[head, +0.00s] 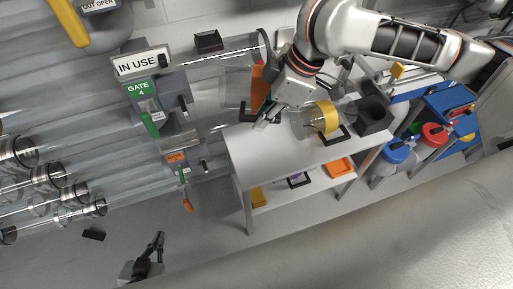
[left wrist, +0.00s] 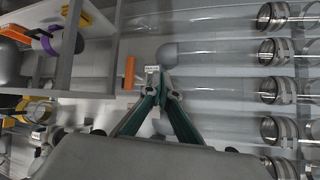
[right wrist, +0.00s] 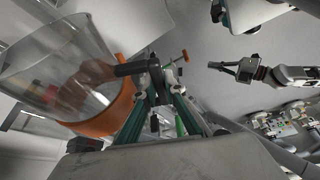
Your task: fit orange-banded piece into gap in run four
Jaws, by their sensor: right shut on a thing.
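The orange-banded piece is a clear, wide tube section with an orange band (head: 258,88). My right gripper (head: 268,118) is shut on its dark handle (right wrist: 138,67) and holds it over the left end of the white bench. In the right wrist view the clear tube flares to the left of the orange band (right wrist: 112,115). A green "GATE 4" sign (head: 138,90) hangs on the clear pipes left of the piece; the gap itself is not clearly visible. My left gripper (head: 156,243) is low at the front left, empty, its fingertips together in the left wrist view (left wrist: 160,82).
The white bench (head: 285,150) carries a yellow-banded piece (head: 326,118) and a dark block (head: 373,113). Its lower shelf holds an orange piece (head: 341,167). Clear pipes with metal collars (head: 60,172) fill the left. Blue (head: 397,150) and red (head: 433,133) containers stand at right.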

